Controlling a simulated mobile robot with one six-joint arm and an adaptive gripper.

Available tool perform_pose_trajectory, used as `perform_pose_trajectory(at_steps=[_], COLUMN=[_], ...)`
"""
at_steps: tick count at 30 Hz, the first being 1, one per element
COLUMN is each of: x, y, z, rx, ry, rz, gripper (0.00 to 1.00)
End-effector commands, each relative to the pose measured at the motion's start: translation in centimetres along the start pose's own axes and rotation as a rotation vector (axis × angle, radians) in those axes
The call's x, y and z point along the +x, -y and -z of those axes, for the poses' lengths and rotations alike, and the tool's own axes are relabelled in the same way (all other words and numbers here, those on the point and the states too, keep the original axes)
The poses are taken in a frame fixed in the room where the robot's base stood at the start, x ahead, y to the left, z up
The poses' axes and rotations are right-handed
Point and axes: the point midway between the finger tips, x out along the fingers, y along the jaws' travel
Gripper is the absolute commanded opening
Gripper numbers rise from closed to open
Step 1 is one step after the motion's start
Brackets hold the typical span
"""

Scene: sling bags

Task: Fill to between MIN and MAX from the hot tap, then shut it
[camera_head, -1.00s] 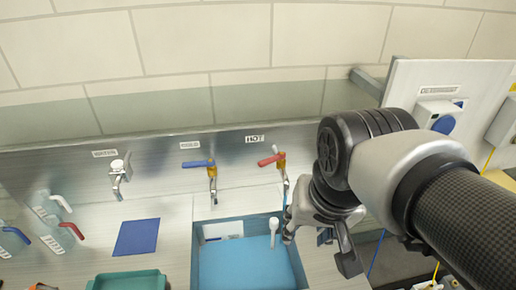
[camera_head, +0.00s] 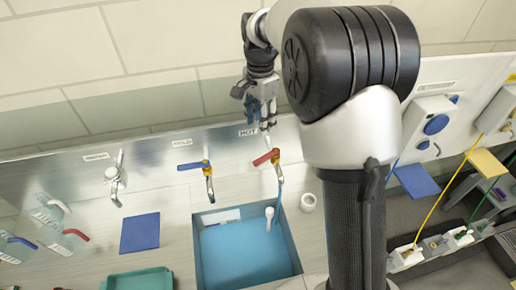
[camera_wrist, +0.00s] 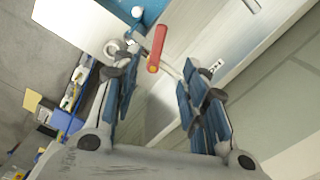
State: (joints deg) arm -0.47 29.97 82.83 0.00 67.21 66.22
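The hot tap (camera_head: 278,163) has a red lever (camera_head: 265,157) pointing left, below the HOT label (camera_head: 249,132). A thin light-blue streak like water shows under its spout. My gripper (camera_head: 262,125) hangs just above and behind the red lever, apart from it. In the wrist view my gripper (camera_wrist: 158,78) has its blue-padded fingers spread, with nothing between them. The red lever (camera_wrist: 158,48) lies just beyond the fingertips. The blue basin (camera_head: 197,255) stands below the tap with a light-blue inside. A pale strip on its back wall is too small to read, so the level against MIN and MAX cannot be told.
A blue-levered cold tap (camera_head: 207,172) and another tap (camera_head: 115,182) stand left of the hot tap. A white ring (camera_head: 308,202) lies right of the basin. A blue mat (camera_head: 140,233) and green tray (camera_head: 137,283) lie left. The steel back panel is close behind my gripper.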

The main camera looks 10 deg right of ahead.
Motion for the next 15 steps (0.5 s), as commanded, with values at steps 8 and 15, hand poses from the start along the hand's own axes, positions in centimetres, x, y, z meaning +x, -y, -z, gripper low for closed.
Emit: perform_pose_trajectory(at_steps=[8, 15], x=[6.0, 11.2], y=[-0.2, -0.1], z=[-0.1, -0.1], rx=[-0.002, -0.002], ry=[0.002, 0.002], rz=[-0.006, -0.004], gripper=[0.4, 0.4])
